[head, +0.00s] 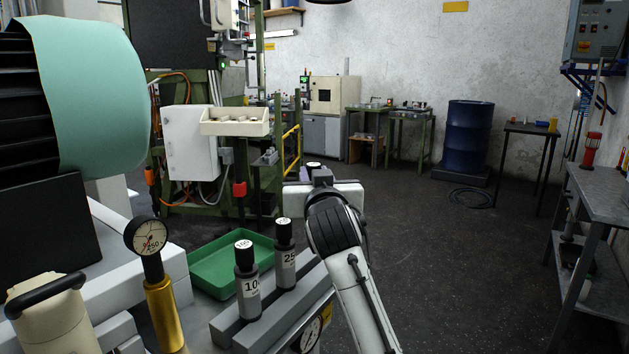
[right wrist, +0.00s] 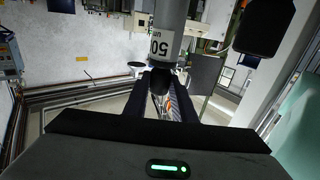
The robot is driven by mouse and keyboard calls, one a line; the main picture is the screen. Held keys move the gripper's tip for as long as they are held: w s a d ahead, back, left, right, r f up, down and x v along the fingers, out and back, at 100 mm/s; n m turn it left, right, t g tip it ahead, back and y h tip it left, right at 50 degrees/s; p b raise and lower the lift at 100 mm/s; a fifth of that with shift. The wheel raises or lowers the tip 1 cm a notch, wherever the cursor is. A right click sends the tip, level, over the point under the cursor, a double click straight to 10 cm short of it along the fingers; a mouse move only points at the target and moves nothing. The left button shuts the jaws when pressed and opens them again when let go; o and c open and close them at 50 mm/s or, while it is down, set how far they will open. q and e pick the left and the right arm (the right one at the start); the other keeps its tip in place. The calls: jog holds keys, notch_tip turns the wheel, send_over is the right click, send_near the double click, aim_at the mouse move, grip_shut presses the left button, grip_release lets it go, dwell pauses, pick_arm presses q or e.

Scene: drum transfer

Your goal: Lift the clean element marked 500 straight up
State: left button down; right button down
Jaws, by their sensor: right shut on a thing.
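My right gripper (head: 318,180) is shut on the element marked 500. In the head view only the element's pale top (head: 313,165) shows above the jaws; my arm hides the rest. In the right wrist view its grey body with a white label (right wrist: 168,50) rises from between the dark fingers (right wrist: 161,88), with its dark end in their grip. Two more dark elements, one marked 100 (head: 247,285) and one marked 250 (head: 285,258), stand upright in the grey rack (head: 262,327). Whether the held element is clear of the rack is hidden. My left gripper is out of view.
A green tray (head: 213,270) lies left of the rack. A dial gauge on a brass handle (head: 160,300) stands nearer, with another dial (head: 310,335) at the rack's front. A blue drum (head: 466,138) stands far back. The floor to the right is open.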

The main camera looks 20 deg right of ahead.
jog(key=shift+f+b, duration=0.95)
jog(key=shift+f, duration=0.9)
